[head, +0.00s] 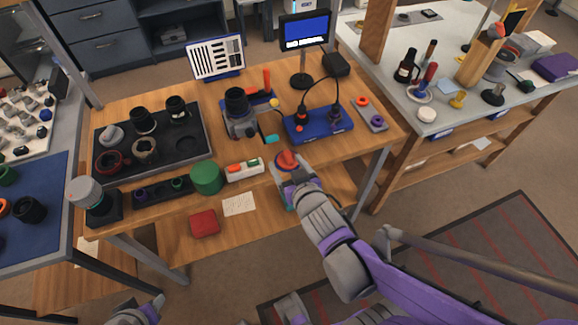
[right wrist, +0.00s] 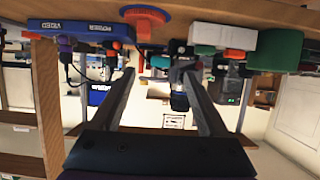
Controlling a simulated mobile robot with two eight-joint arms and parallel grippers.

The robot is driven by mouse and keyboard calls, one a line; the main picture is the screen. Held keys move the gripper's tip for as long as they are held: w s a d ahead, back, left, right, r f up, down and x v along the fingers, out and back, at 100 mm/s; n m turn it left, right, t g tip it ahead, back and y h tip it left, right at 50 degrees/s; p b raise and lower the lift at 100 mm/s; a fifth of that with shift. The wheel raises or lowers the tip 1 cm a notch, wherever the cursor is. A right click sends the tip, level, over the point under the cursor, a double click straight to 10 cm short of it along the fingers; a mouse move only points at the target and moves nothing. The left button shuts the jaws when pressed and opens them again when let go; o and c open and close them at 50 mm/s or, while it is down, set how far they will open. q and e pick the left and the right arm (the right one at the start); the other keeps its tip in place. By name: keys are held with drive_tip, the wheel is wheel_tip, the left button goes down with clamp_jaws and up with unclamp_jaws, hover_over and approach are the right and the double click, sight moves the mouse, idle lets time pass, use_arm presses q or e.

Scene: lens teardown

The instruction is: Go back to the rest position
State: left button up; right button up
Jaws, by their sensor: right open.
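My right gripper (head: 287,170) is at the front edge of the wooden bench (head: 330,165). In the right wrist view its two fingers (right wrist: 162,100) are spread wide with nothing between them. A round orange-red piece (head: 287,157) lies at the bench edge by the fingertips; it also shows in the wrist view (right wrist: 145,14), apart from the fingers. In the head view the gripper partly covers this piece. Grey and purple parts of my own body show at the bottom edge, but my left gripper cannot be made out.
The bench holds a dark parts tray (head: 190,158), a camera body (head: 240,125), a blue powered station (head: 318,124), a green cylinder (head: 206,178) and a white block (head: 245,169). A red box (head: 204,223) sits on the lower shelf. Floor in front is open.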

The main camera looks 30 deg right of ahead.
use_arm(q)
drive_tip(key=shift+s+r, duration=0.1)
drive_tip(key=shift+s, duration=0.25)
use_arm(e)
drive_tip(key=shift+s+a+r, duration=0.1)
drive_tip(key=shift+s, duration=0.15)
use_arm(q)
drive_tip(key=shift+w, duration=0.15)
use_arm(e)
drive_tip(key=shift+w, duration=0.15)
use_arm(q)
wheel_tip(320, 180, up, 7)
drive_tip(key=w+p, duration=0.1)
drive_tip(key=p, duration=0.5)
drive_tip(key=shift+w, duration=0.2)
use_arm(e)
drive_tip(key=s+a+r+n+g+y, duration=0.2)
drive_tip(key=s+a+g+y, duration=0.1)
drive_tip(key=s+a+g, duration=0.4)
drive_tip(key=s, duration=0.3)
drive_tip(key=shift+s+r+n+g, duration=0.2)
drive_tip(key=shift+r+n+g, duration=0.1)
drive_tip(key=shift+r+g, duration=0.1)
drive_tip(key=shift+a, duration=0.1)
